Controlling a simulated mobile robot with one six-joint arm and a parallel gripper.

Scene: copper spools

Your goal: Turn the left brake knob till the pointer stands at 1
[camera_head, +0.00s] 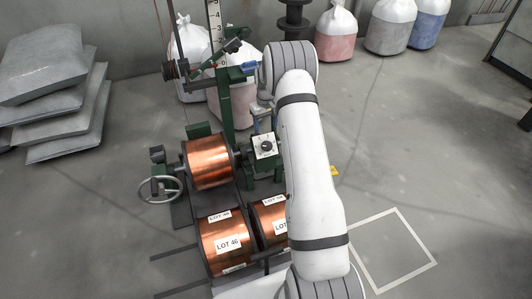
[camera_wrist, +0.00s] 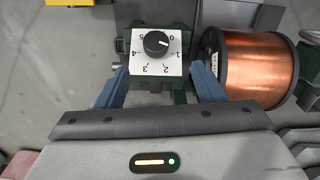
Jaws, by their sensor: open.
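The black brake knob (camera_wrist: 157,43) sits on a white dial plate (camera_wrist: 138,70) marked 0 to 5. Its light pointer mark seems to face right, between 0 and 1; the exact reading is too small to tell. In the head view the knob (camera_head: 266,146) shows on the white plate of a green box, right of the upper copper spool. Only this one knob is visible. My gripper (camera_wrist: 160,70) is open and empty, its blue fingers apart on either side of the dial's lower part in the picture, not touching the knob.
A copper spool (camera_wrist: 255,68) lies close right of the dial in the wrist view. In the head view, the upper spool (camera_head: 208,162), LOT 46 spool (camera_head: 226,245), handwheel (camera_head: 160,189) and green post (camera_head: 226,108) crowd the stand. Open floor lies right of my arm.

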